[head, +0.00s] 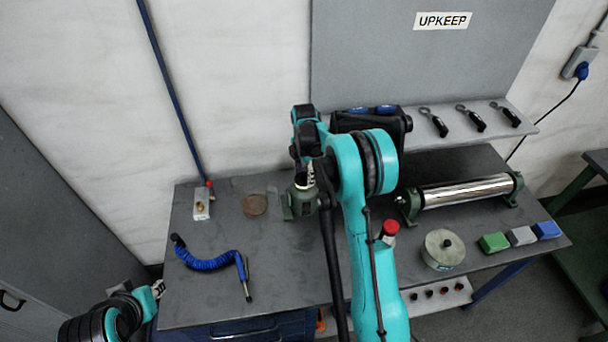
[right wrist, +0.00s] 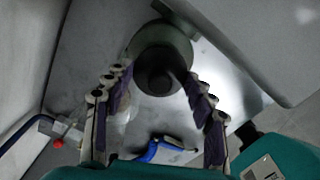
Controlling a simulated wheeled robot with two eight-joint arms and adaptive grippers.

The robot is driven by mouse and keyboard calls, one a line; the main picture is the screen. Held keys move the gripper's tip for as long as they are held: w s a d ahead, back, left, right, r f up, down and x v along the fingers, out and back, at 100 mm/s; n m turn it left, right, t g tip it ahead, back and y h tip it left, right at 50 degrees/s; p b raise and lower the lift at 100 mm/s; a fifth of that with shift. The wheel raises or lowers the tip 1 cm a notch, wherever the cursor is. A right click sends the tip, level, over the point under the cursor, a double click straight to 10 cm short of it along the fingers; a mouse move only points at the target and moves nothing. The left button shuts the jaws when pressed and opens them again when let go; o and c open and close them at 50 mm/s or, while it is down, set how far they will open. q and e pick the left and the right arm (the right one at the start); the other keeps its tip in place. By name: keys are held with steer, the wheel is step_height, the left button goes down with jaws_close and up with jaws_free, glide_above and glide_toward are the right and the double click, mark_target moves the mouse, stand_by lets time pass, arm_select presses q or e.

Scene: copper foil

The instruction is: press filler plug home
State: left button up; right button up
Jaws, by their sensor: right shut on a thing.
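A green housing (head: 298,207) stands on the bench behind my right arm in the head view. It also shows at the top of the right wrist view (right wrist: 178,38). A dark round filler plug (right wrist: 158,76) is in front of the housing's round green neck in the right wrist view. My right gripper (head: 307,176) is above the housing and shut on the plug, one finger on each side. Its fingers also show in the right wrist view (right wrist: 158,80). I cannot tell how deep the plug sits. My left gripper (head: 158,289) is by the bench's front left corner, its jaw state unclear.
On the bench (head: 285,275) are a blue coiled hose (head: 208,262), a small valve block (head: 201,204), a copper-brown disc (head: 255,205), a chrome roller (head: 465,191), a round tin (head: 443,250) and coloured blocks (head: 521,236). A black case (head: 388,122) stands behind my right arm.

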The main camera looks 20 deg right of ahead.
steer(key=shift+f+b, duration=0.2)
steer(key=shift+b, duration=0.35)
stand_by(1.1)
stand_by(0.3)
steer(key=o, duration=1.7)
steer(key=shift+r, duration=0.2)
steer(key=shift+r+p, duration=1.9)
steer(key=shift+r, duration=1.5)
